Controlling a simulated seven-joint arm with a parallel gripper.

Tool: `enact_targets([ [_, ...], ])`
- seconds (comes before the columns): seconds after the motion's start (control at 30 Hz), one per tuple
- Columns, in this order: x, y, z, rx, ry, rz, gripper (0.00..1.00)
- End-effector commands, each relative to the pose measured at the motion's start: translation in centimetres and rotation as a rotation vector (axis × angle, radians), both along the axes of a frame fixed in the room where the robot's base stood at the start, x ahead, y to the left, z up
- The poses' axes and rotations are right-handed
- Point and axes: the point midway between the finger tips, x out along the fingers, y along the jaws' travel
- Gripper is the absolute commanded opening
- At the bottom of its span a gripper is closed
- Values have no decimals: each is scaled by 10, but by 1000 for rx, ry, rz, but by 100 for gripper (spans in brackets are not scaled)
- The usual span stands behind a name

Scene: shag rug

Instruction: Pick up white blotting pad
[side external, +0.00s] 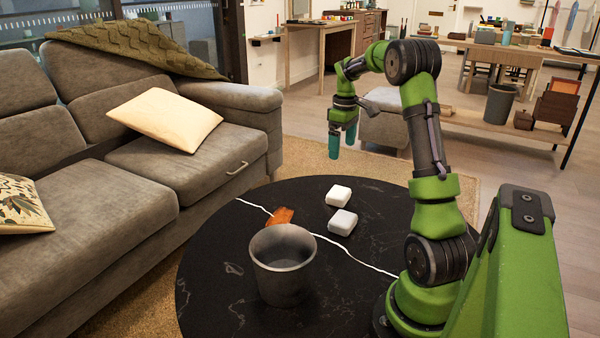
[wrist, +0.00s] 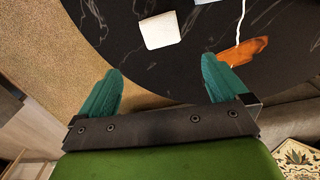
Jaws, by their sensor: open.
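Two small white rounded blocks lie apart on the black round table (side external: 215,262), a farther one (side external: 339,194) and a nearer, slightly greyer one (side external: 342,221). I cannot tell which is the blotting pad. In the wrist view, one white block (wrist: 160,30) lies beyond the fingertips, between their lines, and part of another (wrist: 205,2) is cut off at the top edge. My gripper (side external: 342,141), with teal fingers, is open and empty, above and behind the table's far edge. Its spread fingers also show in the wrist view (wrist: 162,68).
A grey bucket (side external: 282,268) stands on the table's near side. A flat orange-brown piece (side external: 285,215) lies behind it, left of the white blocks. A grey sofa (side external: 100,200) is at left.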

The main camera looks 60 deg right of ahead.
Motion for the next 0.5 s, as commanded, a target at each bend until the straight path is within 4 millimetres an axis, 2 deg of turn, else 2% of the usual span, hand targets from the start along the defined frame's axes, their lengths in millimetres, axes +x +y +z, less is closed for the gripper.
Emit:
enact_targets([
  [0.13, -2, 3, 0, 11, 11, 87, 100],
  [0.23, -2, 3, -12, 13, 11, 100, 100],
  [0.5, -2, 3, -70, 15, 11, 98, 100],
])
